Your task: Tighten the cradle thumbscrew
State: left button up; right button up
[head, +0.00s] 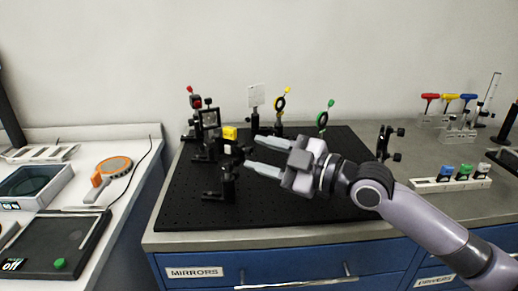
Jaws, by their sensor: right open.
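The cradle is hard to single out among several small black mounts. A black post mount (222,182) stands at the front left of the black breadboard, with dark knob-like parts near its top. I cannot tell for sure which part is the thumbscrew. My right gripper (251,159) reaches in from the right, fingers pointing left and spread apart. Its fingertips are close to the top right of this mount; I cannot tell whether they touch it. Nothing shows between the fingers. My left gripper is out of view.
The breadboard (290,212) also carries a mount with a yellow block (230,133) and several optic posts behind. Another black mount (385,142) stands right. A white rack (452,184) with coloured-top items sits far right. A side bench is left, across a gap.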

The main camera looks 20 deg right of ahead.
jog(key=shift+w+a, duration=0.4)
jog(key=shift+w, duration=0.05)
grip_shut()
